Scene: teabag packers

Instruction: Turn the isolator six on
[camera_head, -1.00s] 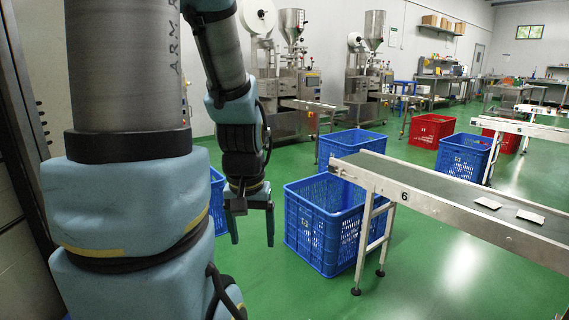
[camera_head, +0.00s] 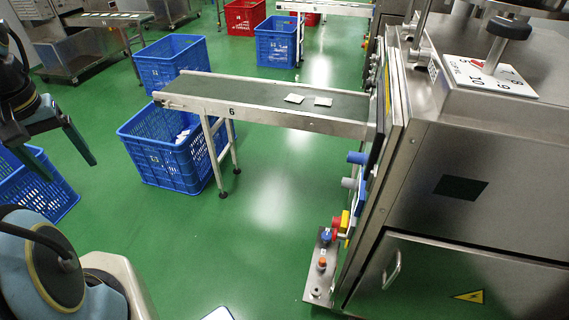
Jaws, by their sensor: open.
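The conveyor (camera_head: 275,112) marked 6 runs from a packing machine (camera_head: 480,190) at the right towards the left. A small red and yellow switch (camera_head: 341,224), which looks like an isolator, is on the machine's lower left side, seen edge-on. Its number and setting cannot be read. Just below it, a metal bracket (camera_head: 318,281) carries a blue knob (camera_head: 326,236) and an orange button (camera_head: 322,263). My gripper (camera_head: 68,172) hangs at the left edge, open and empty, fingers pointing down. It is far from the switch, across open floor.
A blue crate (camera_head: 160,172) stands under the conveyor's left end, with white packets inside. Two packets (camera_head: 294,98) lie on the belt. Blue and grey plugs (camera_head: 357,158) stick out of the machine's side. Green floor (camera_head: 265,215) is clear before the machine.

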